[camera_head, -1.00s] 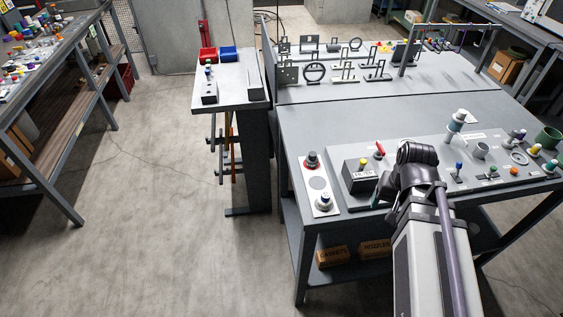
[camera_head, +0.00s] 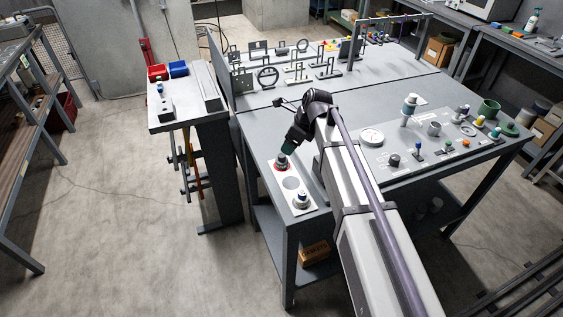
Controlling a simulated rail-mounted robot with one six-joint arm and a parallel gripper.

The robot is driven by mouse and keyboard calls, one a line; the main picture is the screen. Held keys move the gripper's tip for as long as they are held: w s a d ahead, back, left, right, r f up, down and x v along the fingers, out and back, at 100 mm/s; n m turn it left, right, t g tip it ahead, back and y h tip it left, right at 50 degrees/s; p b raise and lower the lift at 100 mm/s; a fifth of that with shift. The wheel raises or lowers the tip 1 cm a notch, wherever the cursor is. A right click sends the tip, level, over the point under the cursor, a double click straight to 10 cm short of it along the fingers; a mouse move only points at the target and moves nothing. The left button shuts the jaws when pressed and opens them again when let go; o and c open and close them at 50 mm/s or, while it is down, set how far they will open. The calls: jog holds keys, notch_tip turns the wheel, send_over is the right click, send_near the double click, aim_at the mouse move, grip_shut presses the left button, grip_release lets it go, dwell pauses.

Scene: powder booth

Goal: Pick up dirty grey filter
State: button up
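A white plate (camera_head: 296,190) lies at the table's left front corner. It carries a red-ringed spot (camera_head: 275,167) at its far end, a flat grey disc (camera_head: 290,182) in the middle and a pale piece with a blue top (camera_head: 302,198) at the near end. My gripper (camera_head: 283,157) points down at the red-ringed spot. A small grey piece, possibly the dirty grey filter (camera_head: 281,163), shows there under the fingertips. It is too small to tell whether the fingers are closed on it or only around it.
A grey panel (camera_head: 378,164) to the right carries a round white dial, a tall blue-and-white piece (camera_head: 408,108) and several small knobbed parts. A side bench (camera_head: 205,118) stands left, across a narrow gap.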

aim_at(283, 155)
jog(key=b+x, duration=0.5)
jog(key=x, duration=0.1)
jog(key=shift+b, duration=0.3)
jog(key=shift+r, duration=0.1)
jog(key=b+x, duration=0.4)
jog(key=x, duration=0.1)
jog(key=shift+w+b, duration=0.15)
jog(key=shift+b, duration=0.15)
jog(key=shift+a, duration=0.1)
jog(key=shift+r, duration=0.1)
jog(key=c, duration=1)
